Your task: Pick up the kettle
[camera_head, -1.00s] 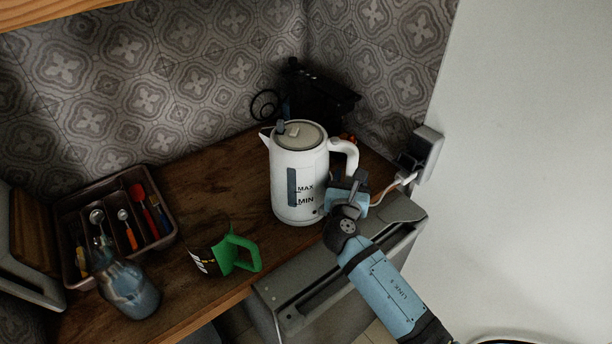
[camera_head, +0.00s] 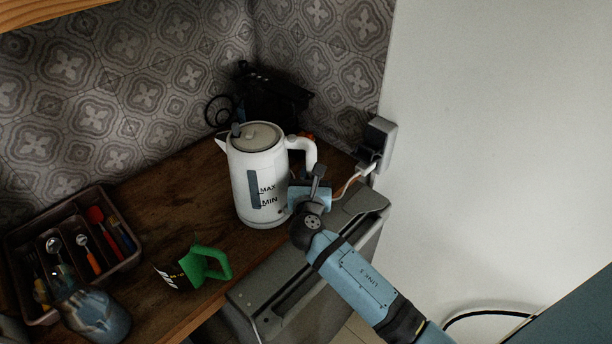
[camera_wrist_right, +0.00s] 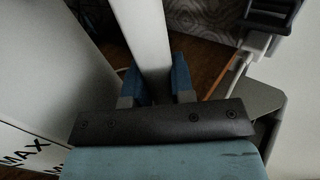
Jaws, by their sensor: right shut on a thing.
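The white kettle (camera_head: 259,180) stands upright at the back of the wooden counter, with a grey lid, a water window and MAX and MIN marks. Its spout points left and its handle (camera_head: 309,153) is on the right. My right gripper (camera_head: 317,182) is at the lower part of the handle. In the right wrist view, its blue fingers (camera_wrist_right: 157,82) sit on both sides of the white handle (camera_wrist_right: 142,35), shut on it. The kettle body (camera_wrist_right: 35,120) shows at the left there. I cannot clearly tell whether the base is off the counter. My left gripper is not in view.
A cutlery tray (camera_head: 127,262) is at the left. A black object (camera_head: 268,98) is behind the kettle. A wall socket with plug (camera_head: 377,140) and cable is at the right.

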